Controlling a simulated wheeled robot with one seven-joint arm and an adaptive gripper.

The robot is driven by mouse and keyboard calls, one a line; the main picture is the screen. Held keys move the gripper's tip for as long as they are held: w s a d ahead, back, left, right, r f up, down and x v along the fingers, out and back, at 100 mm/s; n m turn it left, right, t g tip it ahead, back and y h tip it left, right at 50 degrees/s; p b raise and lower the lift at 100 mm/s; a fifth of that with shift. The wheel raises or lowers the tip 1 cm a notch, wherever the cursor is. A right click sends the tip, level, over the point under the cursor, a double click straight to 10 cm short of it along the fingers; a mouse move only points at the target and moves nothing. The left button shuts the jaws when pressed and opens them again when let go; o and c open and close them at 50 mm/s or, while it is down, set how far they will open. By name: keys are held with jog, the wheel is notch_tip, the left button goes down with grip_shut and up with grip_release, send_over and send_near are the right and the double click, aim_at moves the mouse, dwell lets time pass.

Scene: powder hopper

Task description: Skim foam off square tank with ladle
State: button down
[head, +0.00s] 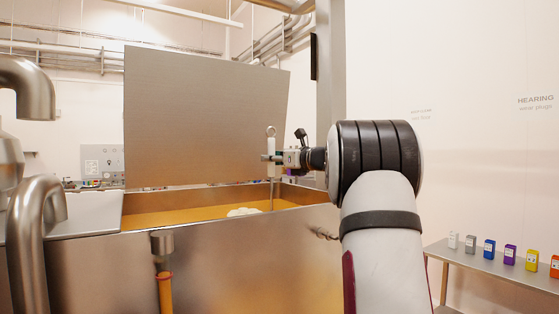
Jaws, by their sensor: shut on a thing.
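The square tank (235,262) is a metal vat with orange-brown liquid (165,217) inside. A patch of white foam (243,212) floats on the liquid near the right part of the opening. My gripper (270,158) is above the tank's right side, shut on the ladle (271,135). The ladle is upright, with a ring at its top, a pale grip and a thin shaft going down into the tank just right of the foam. Its bowl is hidden, so I cannot tell whether it touches the foam.
A large metal lid (200,115) stands raised behind the opening. Metal pipes (35,230) are at the left, and an orange tube (165,290) hangs at the tank's front. A shelf (500,268) at the right holds several small coloured boxes. A metal post (331,60) rises behind my arm.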

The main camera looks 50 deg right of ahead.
jog(key=w+a+b, duration=0.4)
jog(key=w+a, duration=0.3)
jog(key=a, duration=0.1)
jog(key=s+a, duration=0.3)
jog(key=a, duration=0.4)
jog(key=s+a, duration=0.2)
jog(key=a, duration=0.6)
notch_tip(320, 180, up, 14)
jog(key=p, duration=0.5)
jog(key=shift+d+f+p, duration=0.25)
jog(key=shift+d+p, duration=0.05)
jog(key=shift+d, duration=0.1)
dwell(0.4)
